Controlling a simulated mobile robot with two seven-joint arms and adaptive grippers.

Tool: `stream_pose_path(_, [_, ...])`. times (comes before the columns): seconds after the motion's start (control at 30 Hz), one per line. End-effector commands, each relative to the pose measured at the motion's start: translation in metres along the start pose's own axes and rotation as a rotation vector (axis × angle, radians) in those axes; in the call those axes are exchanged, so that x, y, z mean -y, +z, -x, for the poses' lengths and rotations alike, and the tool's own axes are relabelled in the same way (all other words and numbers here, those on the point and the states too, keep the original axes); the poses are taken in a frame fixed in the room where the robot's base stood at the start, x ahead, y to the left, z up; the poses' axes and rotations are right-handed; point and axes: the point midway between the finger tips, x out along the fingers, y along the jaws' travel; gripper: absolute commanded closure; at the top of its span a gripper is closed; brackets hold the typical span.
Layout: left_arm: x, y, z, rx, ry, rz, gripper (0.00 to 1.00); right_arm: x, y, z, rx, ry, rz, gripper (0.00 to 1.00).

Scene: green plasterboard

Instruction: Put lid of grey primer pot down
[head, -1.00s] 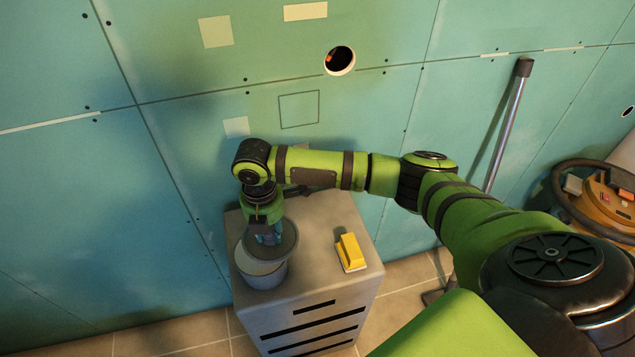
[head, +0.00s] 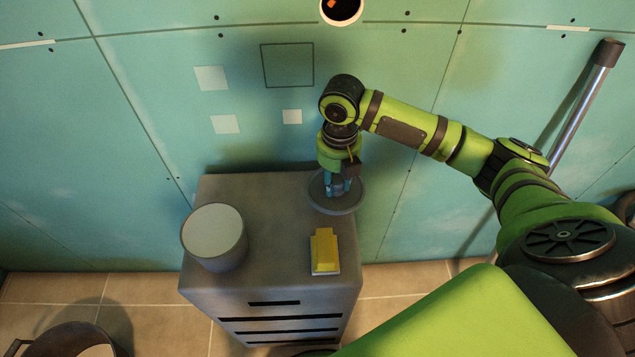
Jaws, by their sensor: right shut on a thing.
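The grey primer pot (head: 214,238) stands open on the left part of the grey drawer cabinet's top (head: 262,190), with pale primer showing inside. My right gripper (head: 338,190) points down at the cabinet's back right and is shut on the grey round lid (head: 335,204). The lid lies roughly flat beneath the fingers, to the right of the pot and apart from it. I cannot tell whether it touches the cabinet top. My left gripper is not in view.
A yellow block-like tool (head: 325,251) lies on the cabinet top in front of the lid. The green plasterboard wall (head: 150,100) rises close behind. A metal pole (head: 580,105) leans at the right. A dark round container (head: 68,342) stands on the floor at lower left.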

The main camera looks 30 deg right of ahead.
Motion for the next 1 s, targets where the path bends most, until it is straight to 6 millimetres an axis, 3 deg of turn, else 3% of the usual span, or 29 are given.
stream_pose_path(0.1, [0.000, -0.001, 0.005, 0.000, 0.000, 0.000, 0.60, -0.021, 0.015, -0.013, -0.003, 0.001, -0.003, 1.00])
stream_pose_path(0.33, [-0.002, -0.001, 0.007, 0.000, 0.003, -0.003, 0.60, -0.046, 0.036, -0.034, -0.001, 0.001, -0.002, 1.00])
stream_pose_path(0.53, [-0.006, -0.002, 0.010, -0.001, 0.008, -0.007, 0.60, -0.051, 0.040, -0.044, -0.001, -0.002, -0.001, 1.00])
stream_pose_path(0.8, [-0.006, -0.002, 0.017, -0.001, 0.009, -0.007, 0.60, -0.050, 0.040, -0.077, 0.000, -0.002, -0.001, 1.00])
stream_pose_path(1.0, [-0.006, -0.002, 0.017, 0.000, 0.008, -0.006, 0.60, -0.050, 0.040, -0.079, 0.002, -0.001, -0.001, 1.00])
